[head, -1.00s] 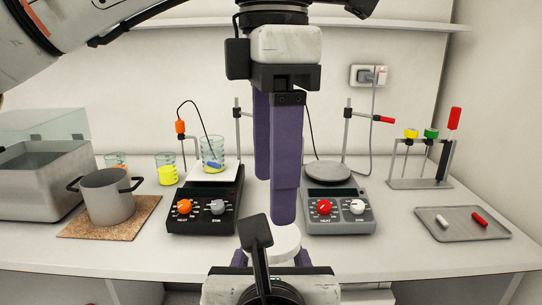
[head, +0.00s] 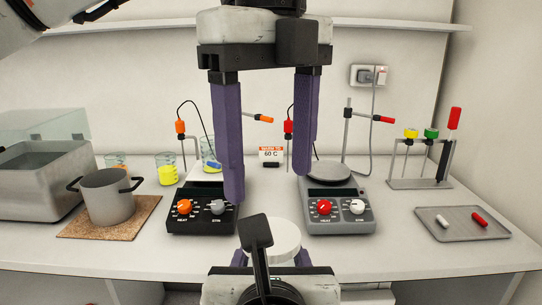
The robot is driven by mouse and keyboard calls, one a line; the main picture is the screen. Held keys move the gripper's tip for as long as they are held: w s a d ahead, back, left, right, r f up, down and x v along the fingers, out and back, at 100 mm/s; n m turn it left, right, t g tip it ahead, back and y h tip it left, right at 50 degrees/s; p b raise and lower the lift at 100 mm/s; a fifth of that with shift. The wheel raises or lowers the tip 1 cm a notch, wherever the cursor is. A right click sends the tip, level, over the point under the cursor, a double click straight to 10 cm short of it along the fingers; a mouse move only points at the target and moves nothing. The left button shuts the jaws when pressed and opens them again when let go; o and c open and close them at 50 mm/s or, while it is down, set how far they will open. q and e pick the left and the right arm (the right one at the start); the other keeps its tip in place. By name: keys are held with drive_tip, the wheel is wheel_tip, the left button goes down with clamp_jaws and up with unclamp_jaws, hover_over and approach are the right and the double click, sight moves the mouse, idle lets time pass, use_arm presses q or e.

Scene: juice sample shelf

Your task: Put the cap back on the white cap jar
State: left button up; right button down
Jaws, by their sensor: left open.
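The white cap jar (head: 286,232) is at the front middle, seen from above as a flat white round top. A dark part of my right arm hides its front left, and its body is hidden. From this view the white top looks level. My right gripper (head: 272,257) comes in from the bottom, with its purple fingers at either side of the jar, apparently closed on it. My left gripper (head: 268,188) hangs from above with its two purple fingers wide apart and nothing between them. Its fingertips appear above and behind the white top, clear of it.
Two hotplates, one black (head: 203,212) and one grey (head: 338,213), stand behind the jar at either side. A pot (head: 108,198) on a cork mat is at left. A grey tray (head: 463,232) with two small bars and a rack (head: 420,184) are at right.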

sight(271, 220)
use_arm(q)
drive_tip(key=shift+n, duration=0.4)
drive_tip(key=shift+f, duration=4)
drive_tip(key=shift+c, duration=0.5)
drive_tip(key=c, duration=0.8)
drive_tip(key=shift+c, duration=0.3)
